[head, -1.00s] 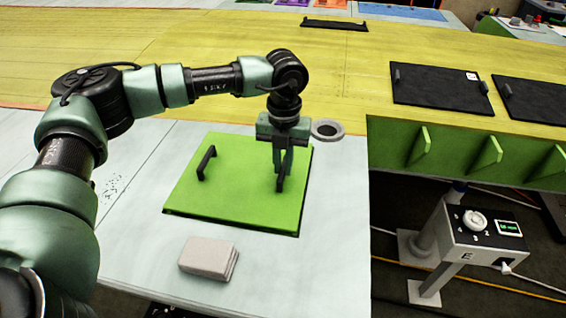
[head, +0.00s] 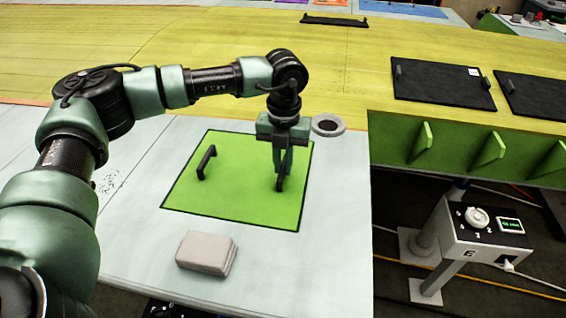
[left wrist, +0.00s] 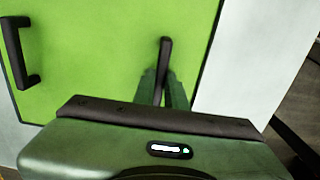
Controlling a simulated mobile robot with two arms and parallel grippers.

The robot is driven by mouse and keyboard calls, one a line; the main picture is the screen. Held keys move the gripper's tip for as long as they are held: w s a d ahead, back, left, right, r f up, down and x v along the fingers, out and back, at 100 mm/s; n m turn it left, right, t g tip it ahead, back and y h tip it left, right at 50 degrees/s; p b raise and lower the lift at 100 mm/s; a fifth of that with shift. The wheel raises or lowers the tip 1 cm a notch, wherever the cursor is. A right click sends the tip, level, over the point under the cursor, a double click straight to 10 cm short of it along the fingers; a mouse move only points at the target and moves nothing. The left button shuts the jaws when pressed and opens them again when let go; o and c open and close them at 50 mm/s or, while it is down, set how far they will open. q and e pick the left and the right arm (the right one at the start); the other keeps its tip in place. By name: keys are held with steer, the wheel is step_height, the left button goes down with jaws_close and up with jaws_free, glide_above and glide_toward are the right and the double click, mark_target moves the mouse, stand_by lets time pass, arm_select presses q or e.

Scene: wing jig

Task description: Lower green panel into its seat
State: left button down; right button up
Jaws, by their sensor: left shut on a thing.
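The green panel (head: 235,185) lies flat in the pale wing surface, with a thin dark outline all around its edge. It looks level with the surface. It has two black handles, and the free one (head: 206,162) stands at its left side. My left gripper (head: 280,184) is shut on the right handle, pointing down. In the left wrist view the green panel (left wrist: 110,60) fills much of the picture, and the held handle (left wrist: 165,62) is between the fingers. The gripper partly hides the panel's right part. My right gripper is not in view.
A beige block (head: 205,254) lies on the pale surface in front of the panel. A grey ring (head: 328,125) lies by the panel's far right corner. Black panels (head: 443,86) lie on the yellow surface at right. A control box (head: 484,232) stands below the edge at right.

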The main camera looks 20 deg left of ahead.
arm_select(q)
steer(key=c, duration=1.4)
jaws_free()
steer(key=shift+o, duration=0.2)
steer(key=shift+r, duration=0.2)
step_height(320, 180, up, 6)
steer(key=b, duration=0.2)
steer(key=shift+d+r+b, duration=0.15)
steer(key=shift+r+b, duration=0.05)
steer(key=shift+b, duration=0.1)
steer(key=shift+r, duration=0.45)
